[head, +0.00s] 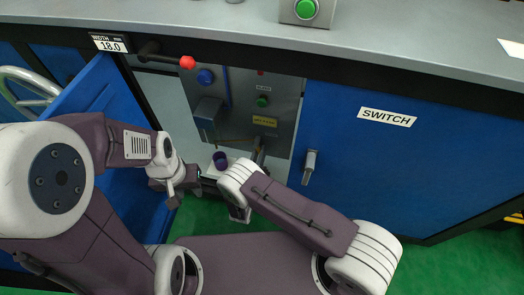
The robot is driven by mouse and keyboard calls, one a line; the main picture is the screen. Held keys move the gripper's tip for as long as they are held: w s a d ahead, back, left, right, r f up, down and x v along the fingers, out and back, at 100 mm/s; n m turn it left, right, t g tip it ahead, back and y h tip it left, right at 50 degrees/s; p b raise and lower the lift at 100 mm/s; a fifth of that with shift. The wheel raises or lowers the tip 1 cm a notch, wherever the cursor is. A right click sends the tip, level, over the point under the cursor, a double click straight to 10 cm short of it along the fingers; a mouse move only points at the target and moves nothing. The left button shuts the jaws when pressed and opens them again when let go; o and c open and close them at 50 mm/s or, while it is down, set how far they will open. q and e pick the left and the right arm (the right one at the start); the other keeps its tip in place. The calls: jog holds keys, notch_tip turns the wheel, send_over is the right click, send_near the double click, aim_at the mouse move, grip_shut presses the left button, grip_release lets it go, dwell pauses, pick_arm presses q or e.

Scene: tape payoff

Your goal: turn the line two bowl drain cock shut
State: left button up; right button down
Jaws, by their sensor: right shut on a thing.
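The drain cock is too small for me to tell apart. A grey panel (283,97) stands inside the open cabinet, with a yellow label (265,121) low on it. My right gripper (258,152) is just below that label, in front of the panel. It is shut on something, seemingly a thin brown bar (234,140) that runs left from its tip. I cannot tell whether this bar is the cock's lever. My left gripper (173,195) is low at the cabinet's left side, apart from the panel. Its jaw opening does not show clearly.
A purple cup (220,160) stands between my grippers. A red-tipped lever (187,62) sticks out above. Blue doors flank the opening, the right marked SWITCH (388,117).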

pick_arm(q)
jog(key=shift+r, duration=0.25)
pick_arm(e)
jog(key=shift+w+a+f+m, duration=0.1)
jog(key=shift+a+m, duration=0.25)
jog(key=shift+m, duration=0.65)
jog(key=shift+w+a+f+m, duration=0.1)
jog(key=shift+a+m, duration=0.25)
jog(key=shift+m, duration=0.65)
jog(key=c, duration=1.4)
grip_release()
